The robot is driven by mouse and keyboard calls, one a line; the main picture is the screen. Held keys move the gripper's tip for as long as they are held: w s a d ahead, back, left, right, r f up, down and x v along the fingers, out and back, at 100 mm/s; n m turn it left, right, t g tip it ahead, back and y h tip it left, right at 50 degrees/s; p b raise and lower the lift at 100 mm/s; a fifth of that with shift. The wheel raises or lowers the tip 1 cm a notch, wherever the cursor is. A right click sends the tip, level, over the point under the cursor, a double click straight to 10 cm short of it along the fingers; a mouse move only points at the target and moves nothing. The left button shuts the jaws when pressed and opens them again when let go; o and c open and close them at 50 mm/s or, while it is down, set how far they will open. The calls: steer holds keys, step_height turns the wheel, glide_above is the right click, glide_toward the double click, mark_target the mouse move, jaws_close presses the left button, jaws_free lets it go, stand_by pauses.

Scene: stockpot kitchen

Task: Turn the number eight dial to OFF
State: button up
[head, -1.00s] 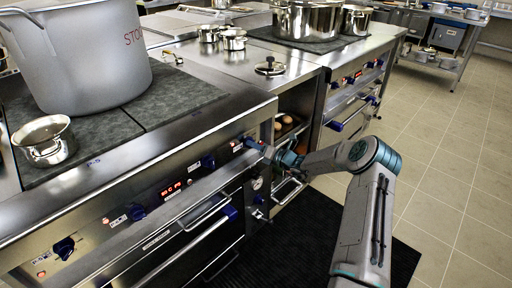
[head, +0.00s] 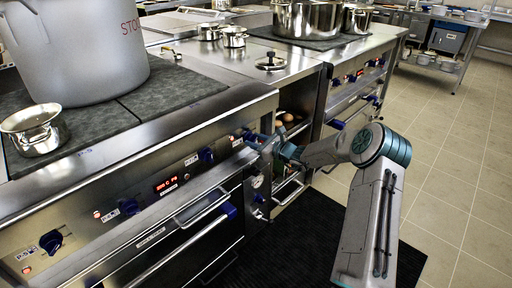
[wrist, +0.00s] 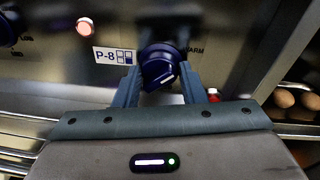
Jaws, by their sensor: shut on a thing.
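The number eight dial (wrist: 158,68) is a dark blue knob beside a white P-8 label (wrist: 114,56) in the wrist view. Its pale pointer mark faces the lower part of the knob. The word WARM shows to its right; an OFF mark is not readable. My gripper (wrist: 160,76) has one finger on each side of the knob and is shut on it. In the head view my gripper (head: 268,147) is at the right end of the front oven panel, and covers much of the dial there.
A lit round lamp (wrist: 86,27) is above the label. Other blue dials, such as one (head: 207,155), line the panel. An oven handle (head: 200,207) juts out below. A large stockpot (head: 80,50) stands on the cooktop. Eggs (wrist: 285,98) sit on a shelf at right.

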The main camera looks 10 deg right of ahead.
steer(key=n+b, duration=0.1)
steer(key=b, duration=0.1)
steer(key=n+b, duration=0.1)
steer(key=b, duration=0.1)
steer(key=shift+f+n+h, duration=0.3)
steer(key=shift+f, duration=0.1)
steer(key=n+b, duration=0.3)
steer(key=b, duration=0.4)
steer(key=shift+t, duration=0.3)
steer(key=n+b, duration=0.2)
steer(key=b, duration=0.2)
steer(key=shift+r+h, duration=0.2)
steer(key=shift+h, duration=0.2)
steer(key=shift+d+b, duration=0.1)
steer(key=shift+b, duration=0.35)
steer(key=shift+r+n, duration=0.25)
steer(key=shift+n, duration=0.15)
steer(key=o, duration=1)
steer(key=shift+d, duration=0.1)
steer(key=shift+a, duration=0.2)
